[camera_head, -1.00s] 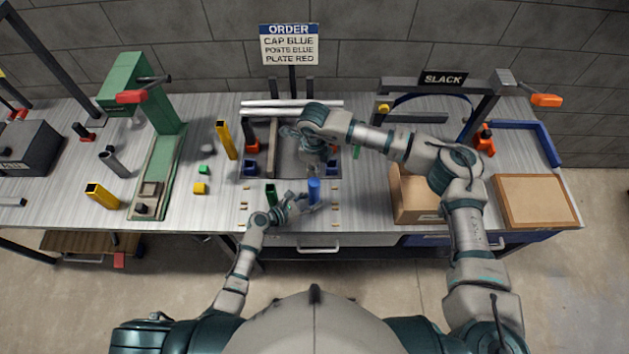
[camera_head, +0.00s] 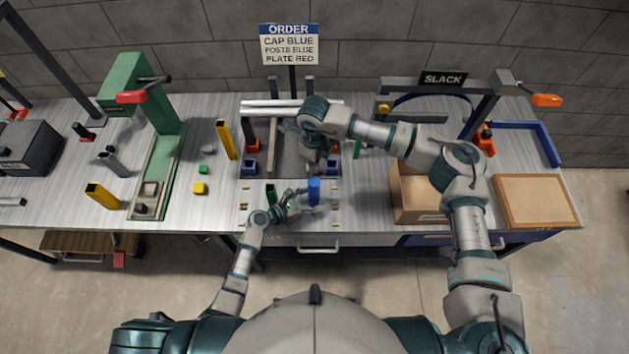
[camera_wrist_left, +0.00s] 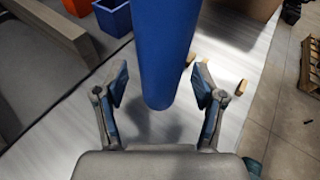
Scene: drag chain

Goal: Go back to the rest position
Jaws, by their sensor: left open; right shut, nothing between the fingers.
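My left gripper (camera_head: 304,198) is low over the front middle of the bench, with its fingers beside an upright blue post (camera_head: 314,190). In the left wrist view the two fingers (camera_wrist_left: 163,88) are spread wide, and the blue post (camera_wrist_left: 163,50) stands between and beyond them; I see a gap on both sides. My right gripper (camera_head: 306,153) reaches in from the right over the grey fixture area at the back middle. It points downward, and its fingertips are small and partly hidden by its own wrist.
A cardboard box (camera_head: 420,197) stands right of the fixture, under my right arm. Blue bins (camera_head: 250,167) flank the fixture. A green press (camera_head: 150,110) and yellow posts (camera_head: 225,139) stand to the left. A brown board (camera_head: 537,201) lies at the right. An order sign (camera_head: 289,45) stands behind.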

